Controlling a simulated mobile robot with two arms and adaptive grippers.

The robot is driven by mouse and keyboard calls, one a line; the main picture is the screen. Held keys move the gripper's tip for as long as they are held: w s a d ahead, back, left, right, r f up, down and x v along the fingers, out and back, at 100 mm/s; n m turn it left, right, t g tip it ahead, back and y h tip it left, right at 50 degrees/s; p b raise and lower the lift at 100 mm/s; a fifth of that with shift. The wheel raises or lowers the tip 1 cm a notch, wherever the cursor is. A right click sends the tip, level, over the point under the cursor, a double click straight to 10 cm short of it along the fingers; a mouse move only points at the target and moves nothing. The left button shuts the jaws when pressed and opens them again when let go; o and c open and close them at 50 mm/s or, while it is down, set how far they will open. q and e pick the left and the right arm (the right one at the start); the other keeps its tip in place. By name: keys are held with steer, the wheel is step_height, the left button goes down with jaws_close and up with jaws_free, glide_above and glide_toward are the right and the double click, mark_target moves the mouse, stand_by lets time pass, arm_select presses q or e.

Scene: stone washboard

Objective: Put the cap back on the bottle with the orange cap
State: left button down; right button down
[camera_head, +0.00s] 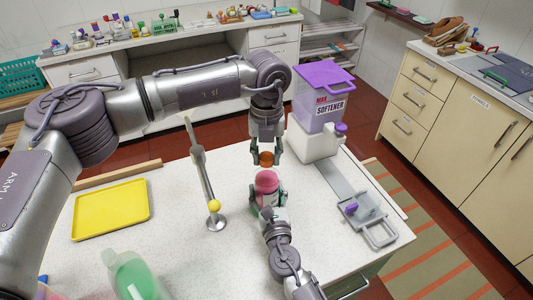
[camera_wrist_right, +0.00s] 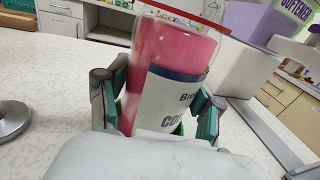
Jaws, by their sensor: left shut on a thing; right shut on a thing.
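A clear bottle of pink liquid (camera_head: 266,185) with a white and dark-blue label stands upright near the middle of the white table. My right gripper (camera_head: 268,203) is shut around its body; in the right wrist view the bottle (camera_wrist_right: 180,70) fills the space between the green-padded fingers. My left gripper (camera_head: 266,150) points down from above, shut on the orange cap (camera_head: 267,159). The cap is just above the bottle, with a small gap in the head view. The bottle's mouth is hard to make out, and its lower part is hidden by my right gripper.
A yellow tray (camera_head: 111,209) lies further left. A green bottle (camera_head: 134,275) is at the front left. A softener dispenser (camera_head: 318,115) and grey metal plate (camera_head: 366,215) are on the right.

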arm_select(q)
steer(key=m, duration=0.4)
steer(key=shift+m, duration=0.3)
steer(key=m, duration=0.8)
steer(key=shift+m, duration=0.3)
steer(key=m, duration=0.4)
steer(key=c, duration=0.7)
jaws_free()
steer(key=shift+c, duration=0.2)
steer(key=shift+r, duration=2.25)
